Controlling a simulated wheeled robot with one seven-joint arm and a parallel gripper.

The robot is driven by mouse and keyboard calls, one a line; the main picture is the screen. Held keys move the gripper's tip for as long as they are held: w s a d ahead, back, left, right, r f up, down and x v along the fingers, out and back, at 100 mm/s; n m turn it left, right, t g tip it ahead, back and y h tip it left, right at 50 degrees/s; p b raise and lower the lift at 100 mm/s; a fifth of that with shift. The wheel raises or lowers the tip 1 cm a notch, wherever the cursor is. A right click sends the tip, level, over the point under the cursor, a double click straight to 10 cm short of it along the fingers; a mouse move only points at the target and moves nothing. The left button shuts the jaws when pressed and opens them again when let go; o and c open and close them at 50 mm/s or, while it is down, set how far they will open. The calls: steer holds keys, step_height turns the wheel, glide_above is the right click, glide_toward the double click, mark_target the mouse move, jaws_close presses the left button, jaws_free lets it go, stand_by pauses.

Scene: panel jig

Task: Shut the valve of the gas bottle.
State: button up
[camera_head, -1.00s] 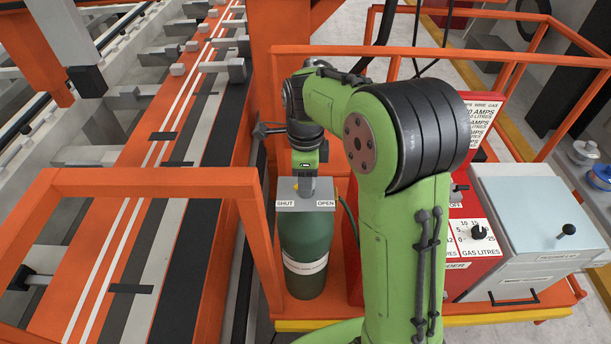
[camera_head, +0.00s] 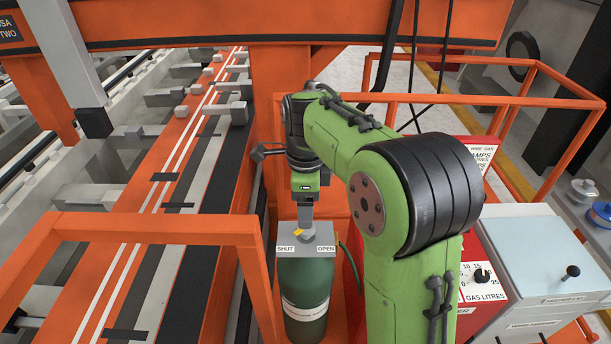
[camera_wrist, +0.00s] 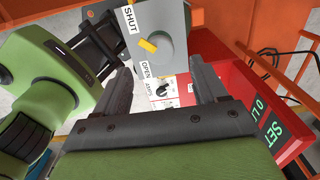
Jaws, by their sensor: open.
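The dark green gas bottle (camera_head: 305,283) stands upright in the orange frame. A grey plate (camera_head: 322,233) on its top carries a SHUT label on the left and an OPEN label on the right. The valve's yellow mark (camera_head: 298,232) shows on the plate; in the wrist view the round valve knob (camera_wrist: 160,48) has this yellow part pointing between SHUT and OPEN. My gripper (camera_head: 306,222) is above the plate, pointing down. In the wrist view my gripper (camera_wrist: 160,66) has its two fingers wide apart, with nothing between them. The knob lies beyond the fingertips, apart from them.
A red welding unit (camera_head: 478,285) with dials and a pale blue-lidded box (camera_head: 540,250) stand to the right. An orange rail (camera_head: 150,228) is at the left front, and an orange post (camera_head: 280,130) rises behind the bottle. A thin hose runs beside the bottle.

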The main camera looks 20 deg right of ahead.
step_height(320, 180, up, 10)
steer(key=p, duration=0.2)
steer(key=shift+f, duration=0.15)
